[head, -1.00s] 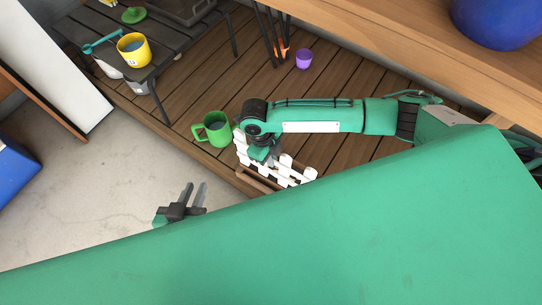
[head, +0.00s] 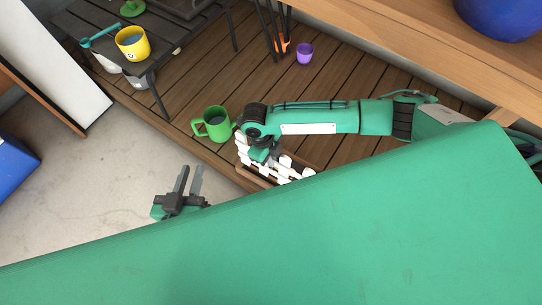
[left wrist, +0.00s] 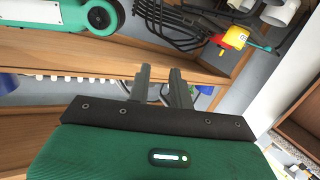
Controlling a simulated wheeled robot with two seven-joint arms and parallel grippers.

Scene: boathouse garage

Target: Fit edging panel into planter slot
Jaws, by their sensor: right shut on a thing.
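The white picket-shaped edging panel (head: 284,165) is at the front edge of the wooden deck in the head view. My right gripper (head: 260,158) is shut on its left part, and the arm partly covers it. The brown wooden planter (head: 246,174) lies right under and around the panel. The panel's lower edge and the slot are hidden, so I cannot tell how deep the panel sits. My left gripper (head: 189,180) is empty, its two fingers apart, over the concrete floor left of the planter. Its fingers also show in the left wrist view (left wrist: 160,85).
A green mug (head: 214,126) stands close to the left of the panel. A purple cup (head: 305,54) stands farther back. A dark table (head: 120,60) with a yellow mug (head: 132,43) is at upper left. A wooden bench (head: 420,50) overhangs the right.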

